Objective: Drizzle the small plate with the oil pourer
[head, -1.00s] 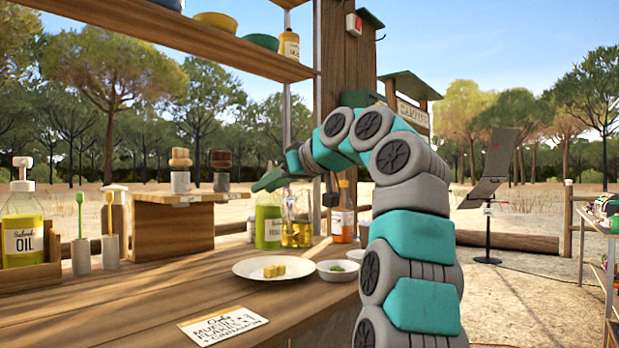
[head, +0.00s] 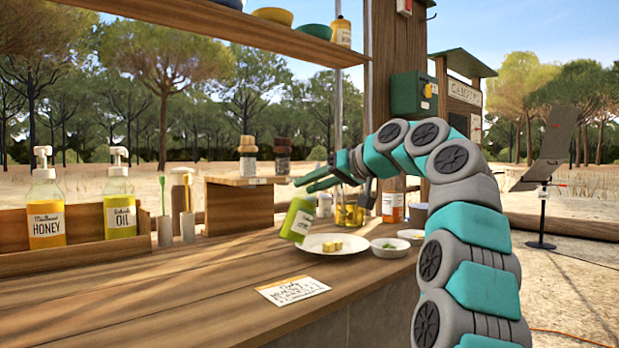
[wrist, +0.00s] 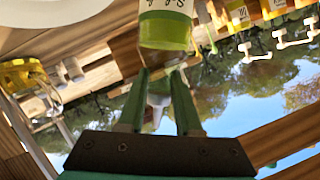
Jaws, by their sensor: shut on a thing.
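A green bottle (head: 297,219) with a pale label hangs tilted from my gripper (head: 318,182), at the left edge of the white plate (head: 358,243). Its label is not readable. In the wrist view the green bottle (wrist: 166,30) shows beyond the fingers of my gripper (wrist: 160,85), with its narrow neck between them. Several yellow cubes (head: 333,246) lie on the plate. A glass container of yellow liquid (head: 349,210) stands behind the plate; I cannot tell whether it or the green bottle is the oil pourer.
Small bowls (head: 388,252) stand right of the plate. A written card (head: 292,291) lies in front. A wooden box (head: 80,258) holds HONEY and OIL pump bottles at left. A wooden riser (head: 238,205) and an orange bottle (head: 392,205) stand behind. The front counter is mostly clear.

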